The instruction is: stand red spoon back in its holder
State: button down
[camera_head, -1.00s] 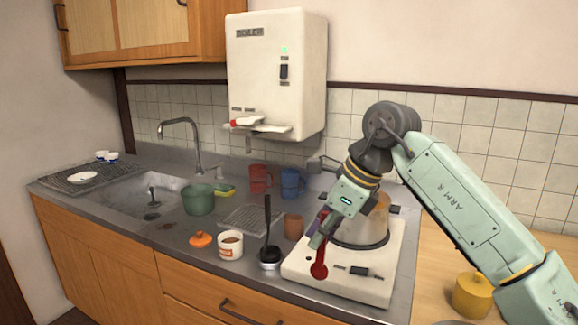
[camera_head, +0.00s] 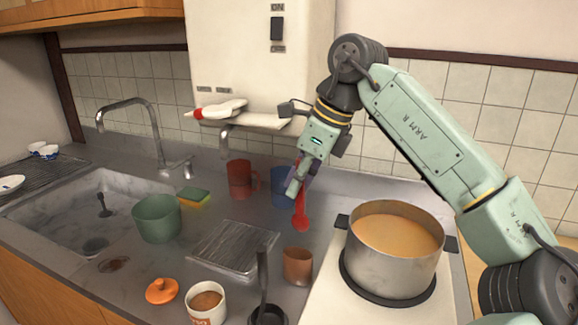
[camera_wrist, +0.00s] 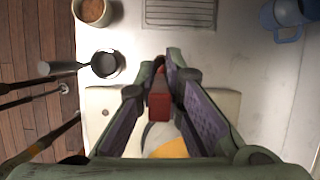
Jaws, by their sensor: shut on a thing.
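My gripper (camera_head: 297,180) is shut on the red spoon (camera_head: 301,220) and holds it above the counter, left of the pot in the head view. The spoon hangs with its bowl down, overlapping the blue mug (camera_head: 281,190) in the picture. Its red part also shows between the fingers in the wrist view (camera_wrist: 159,105). A small terracotta cup (camera_head: 298,267) stands upright on the counter below and nearer, beside the stove. I cannot tell which vessel is the spoon's holder.
A steel pot (camera_head: 385,270) of orange soup stands on the white stove. A red mug (camera_head: 240,180), a wire rack (camera_head: 235,248), a green pot (camera_head: 157,220), a white cup (camera_head: 205,305) and an orange lid (camera_head: 162,291) share the counter.

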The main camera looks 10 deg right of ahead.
jog(key=shift+f+b, duration=0.75)
jog(key=shift+w+f+b, duration=0.15)
jog(key=shift+f+b, duration=3.55)
jog(key=shift+f, duration=1.4)
jog(key=shift+f, duration=0.1)
jog(key=shift+f+b, duration=0.35)
jog(key=shift+f, duration=0.05)
jog(key=c, duration=1.6)
grip_release()
jog(key=shift+o, duration=0.4)
